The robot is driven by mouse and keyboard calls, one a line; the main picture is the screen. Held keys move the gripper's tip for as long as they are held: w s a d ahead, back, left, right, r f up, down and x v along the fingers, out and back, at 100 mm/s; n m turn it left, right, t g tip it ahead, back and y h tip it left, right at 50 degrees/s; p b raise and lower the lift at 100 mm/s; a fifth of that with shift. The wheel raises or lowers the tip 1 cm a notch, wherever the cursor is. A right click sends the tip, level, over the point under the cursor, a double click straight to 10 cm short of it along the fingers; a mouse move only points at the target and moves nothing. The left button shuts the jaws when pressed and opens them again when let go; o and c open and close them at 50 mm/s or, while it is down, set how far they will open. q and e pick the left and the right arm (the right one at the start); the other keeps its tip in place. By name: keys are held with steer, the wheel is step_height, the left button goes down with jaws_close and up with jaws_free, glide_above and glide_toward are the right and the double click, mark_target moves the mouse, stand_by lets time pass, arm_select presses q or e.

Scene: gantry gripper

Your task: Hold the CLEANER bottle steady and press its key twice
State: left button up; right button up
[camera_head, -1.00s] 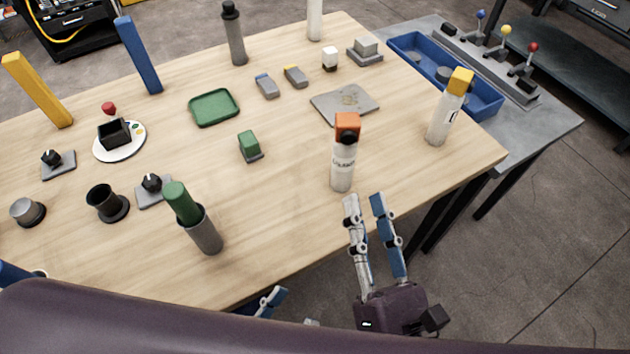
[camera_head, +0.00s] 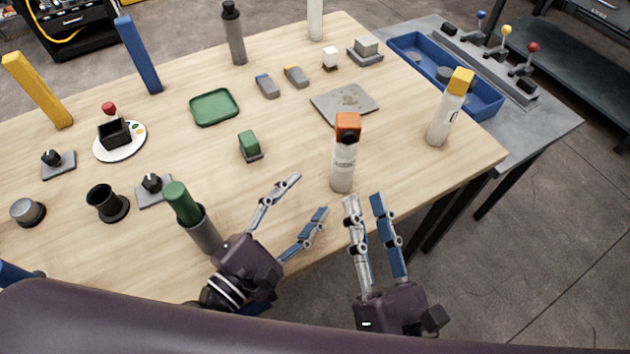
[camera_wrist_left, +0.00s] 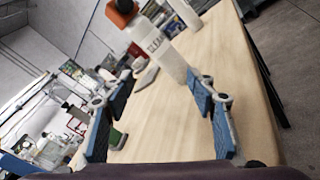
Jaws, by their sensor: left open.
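The CLEANER bottle (camera_head: 343,170) is white with an orange top (camera_head: 347,124) and stands upright near the table's front right edge. It also shows in the left wrist view (camera_wrist_left: 158,48), ahead of the spread fingers. My left gripper (camera_head: 312,195) is open and empty, left of and in front of the bottle, apart from it. My right gripper (camera_head: 364,199) is in front of the bottle near the table edge, its fingers apart and empty. A second white bottle with a yellow top (camera_head: 450,108) stands further right.
A green-topped grey cylinder (camera_head: 196,220) stands close beside my left gripper. A green block (camera_head: 249,146) and a grey plate (camera_head: 344,103) lie behind. A blue bin (camera_head: 488,104) sits at the right. The table between the green block and the bottle is clear.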

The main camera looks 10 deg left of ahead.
mark_target(336, 167)
arm_select(q)
steer(key=n, duration=0.1)
steer(key=w+n+h, duration=0.1)
steer(key=w+d+n, duration=0.1)
steer(key=shift+r+g, duration=0.3)
steer(key=n, duration=0.1)
steer(key=w+d+n+h, duration=0.1)
steer(key=n, duration=0.1)
steer(key=shift+w+r+g+h, duration=0.15)
steer(key=shift+r+g+h, duration=0.15)
steer(key=shift+r, duration=0.1)
steer(key=shift+x, duration=3.8)
steer(key=c, duration=1.4)
jaws_close()
arm_select(e)
jaws_close()
